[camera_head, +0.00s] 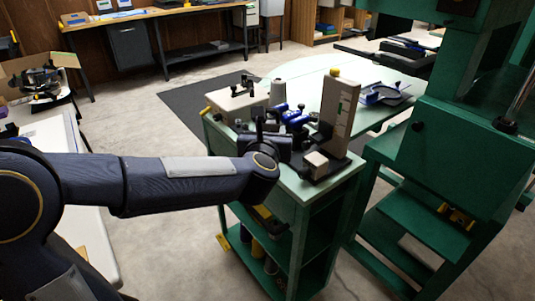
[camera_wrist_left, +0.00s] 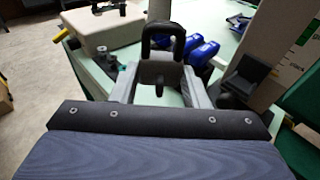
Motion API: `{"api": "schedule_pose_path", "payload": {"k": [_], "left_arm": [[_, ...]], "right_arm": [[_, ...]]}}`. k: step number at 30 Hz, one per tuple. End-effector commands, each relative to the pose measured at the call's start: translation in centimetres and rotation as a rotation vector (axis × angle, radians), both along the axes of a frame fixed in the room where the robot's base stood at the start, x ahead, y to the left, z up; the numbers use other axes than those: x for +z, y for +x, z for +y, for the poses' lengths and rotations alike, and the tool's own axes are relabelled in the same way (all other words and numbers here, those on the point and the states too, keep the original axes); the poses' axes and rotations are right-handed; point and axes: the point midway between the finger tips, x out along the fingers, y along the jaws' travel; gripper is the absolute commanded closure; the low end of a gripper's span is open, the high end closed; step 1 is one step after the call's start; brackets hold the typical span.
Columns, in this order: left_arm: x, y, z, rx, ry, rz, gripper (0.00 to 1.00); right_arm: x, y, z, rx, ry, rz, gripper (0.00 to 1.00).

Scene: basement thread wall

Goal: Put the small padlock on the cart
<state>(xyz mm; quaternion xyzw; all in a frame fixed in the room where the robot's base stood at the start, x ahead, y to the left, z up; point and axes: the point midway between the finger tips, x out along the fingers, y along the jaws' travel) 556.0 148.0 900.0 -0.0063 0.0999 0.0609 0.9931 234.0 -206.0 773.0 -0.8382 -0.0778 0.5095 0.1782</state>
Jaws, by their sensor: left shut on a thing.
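The small padlock (camera_wrist_left: 163,42) has a black shackle standing upright, seen in the left wrist view between the fingers of my left gripper (camera_wrist_left: 160,82). The gripper is shut on its body, which the fingers partly hide. In the head view, my left gripper (camera_head: 260,133) is over the near left part of the green cart (camera_head: 282,203), and the padlock's dark shackle (camera_head: 259,113) shows above it. I cannot tell whether the padlock touches the cart top. My right gripper is not in view.
The cart top is crowded. A beige case (camera_head: 235,100), blue-handled tools (camera_head: 297,117), a tall cardboard-coloured box (camera_head: 338,112) and a small block (camera_head: 315,163) stand around the gripper. A large green machine (camera_head: 440,150) stands at the right. Bare floor lies left of the cart.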

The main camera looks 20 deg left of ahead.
Motion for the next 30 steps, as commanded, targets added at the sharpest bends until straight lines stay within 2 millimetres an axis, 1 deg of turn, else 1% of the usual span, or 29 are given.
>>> {"api": "schedule_pose_path", "payload": {"k": [1, 3, 6, 10, 13, 15, 18, 27, 30], "left_arm": [[-1.6, 0.8, 0.4, 0.003, 0.002, 0.003, 0.86], [-2.5, 1.6, 0.7, 0.003, 0.001, 0.002, 0.86], [-3.3, 2.3, 1.0, 0.0, 0.001, 0.0, 0.86], [-3.9, 2.8, 1.2, 0.001, 0.0, 0.0, 0.86], [-5.2, 3.5, 1.5, 0.002, 0.002, 0.002, 0.86], [-6.5, 3.4, 1.4, 0.0, 0.003, 0.003, 0.86], [-7.4, 3.4, 1.5, 0.001, 0.001, 0.001, 0.86], [-7.5, 3.4, 1.4, 0.0, 0.0, -0.001, 0.86], [-7.8, 3.4, 1.4, 0.0, -0.001, -0.001, 0.86]], "right_arm": [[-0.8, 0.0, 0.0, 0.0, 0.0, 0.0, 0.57], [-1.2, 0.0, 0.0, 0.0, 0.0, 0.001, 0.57], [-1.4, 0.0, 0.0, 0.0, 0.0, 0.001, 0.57], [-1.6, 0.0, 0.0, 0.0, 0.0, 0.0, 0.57], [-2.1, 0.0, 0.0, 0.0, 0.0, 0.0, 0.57], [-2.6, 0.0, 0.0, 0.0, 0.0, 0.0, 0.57], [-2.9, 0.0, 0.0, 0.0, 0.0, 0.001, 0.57], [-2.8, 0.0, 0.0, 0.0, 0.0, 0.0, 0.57], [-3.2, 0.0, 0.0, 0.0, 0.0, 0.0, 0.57]]}}
